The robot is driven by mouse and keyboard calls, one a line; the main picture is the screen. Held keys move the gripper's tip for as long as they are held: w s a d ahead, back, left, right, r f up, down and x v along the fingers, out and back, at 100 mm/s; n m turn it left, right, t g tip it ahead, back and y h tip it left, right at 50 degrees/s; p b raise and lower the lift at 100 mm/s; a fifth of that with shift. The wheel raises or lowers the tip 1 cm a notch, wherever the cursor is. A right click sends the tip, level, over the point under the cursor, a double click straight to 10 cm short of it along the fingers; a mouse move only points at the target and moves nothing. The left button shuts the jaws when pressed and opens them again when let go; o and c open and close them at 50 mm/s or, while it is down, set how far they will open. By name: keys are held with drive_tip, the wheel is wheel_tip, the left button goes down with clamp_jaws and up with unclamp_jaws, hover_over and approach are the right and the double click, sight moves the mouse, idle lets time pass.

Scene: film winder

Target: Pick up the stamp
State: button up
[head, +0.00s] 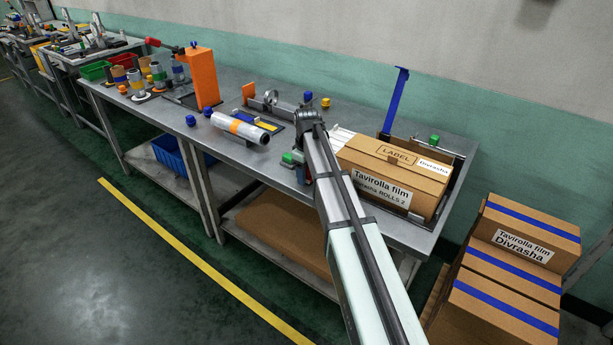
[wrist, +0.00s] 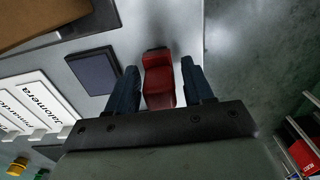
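The red stamp (wrist: 159,82) is in the middle of the wrist view, with a dark end at its far side. My gripper (wrist: 158,66) is open, with one dark blue finger on each side of the stamp. A narrow gap shows between the stamp and each finger, so they look apart from it.
A dark blue pad (wrist: 92,74) lies left of the stamp, beside white label sheets (wrist: 30,110). A labelled cardboard box (head: 394,174) stands right of my arm. A film roll (head: 240,127) lies to its left. The table's edge is close on the stamp's right in the wrist view.

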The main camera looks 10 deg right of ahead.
drive_tip(key=c, duration=0.9)
drive_tip(key=shift+o, duration=0.2)
drive_tip(key=shift+r, duration=0.1)
wheel_tip(320, 180, up, 10)
drive_tip(key=shift+f, duration=0.1)
drive_tip(key=o, duration=0.5)
drive_tip(key=shift+c, duration=1.4)
drive_tip(key=w+d+f, duration=0.2)
drive_tip(key=w+d, duration=0.4)
drive_tip(key=shift+s+f, duration=0.15)
drive_tip(key=shift+f, duration=1.3)
drive_tip(key=shift+s+f, duration=0.15)
drive_tip(key=shift+f, duration=1.25)
